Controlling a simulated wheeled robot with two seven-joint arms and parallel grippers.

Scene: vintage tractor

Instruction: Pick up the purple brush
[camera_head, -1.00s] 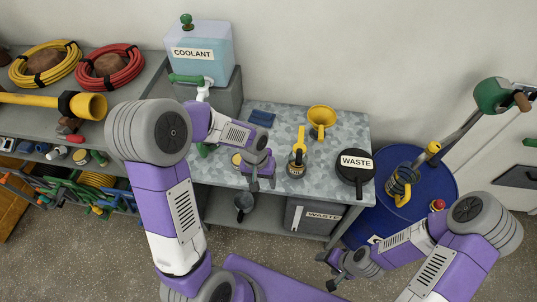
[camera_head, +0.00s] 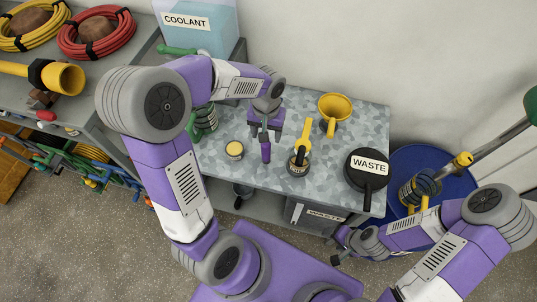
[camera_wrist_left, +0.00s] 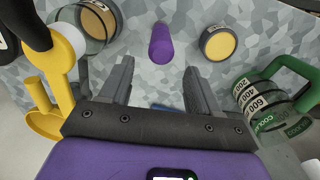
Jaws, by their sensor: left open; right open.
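The purple brush shows in the left wrist view (camera_wrist_left: 161,42) as a short purple cylinder on the mottled grey worktop, just beyond and between my left fingertips. In the head view the brush (camera_head: 266,153) is a small purple shape right below my left gripper (camera_head: 264,134), which partly covers it. My left gripper is open, with empty space between its fingers in the wrist view (camera_wrist_left: 157,72). No finger visibly touches the brush. My right gripper (camera_head: 338,246) is open and empty, low in front of the bench and away from the brush.
A yellow-topped tin (camera_head: 234,149) stands left of the brush. A jar with a yellow-handled tool (camera_head: 299,163) stands to its right. A yellow funnel (camera_head: 334,106), a black WASTE pan (camera_head: 367,168) and a green-handled measuring jug (camera_wrist_left: 262,103) are also close. A blue drum (camera_head: 430,165) stands right of the bench.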

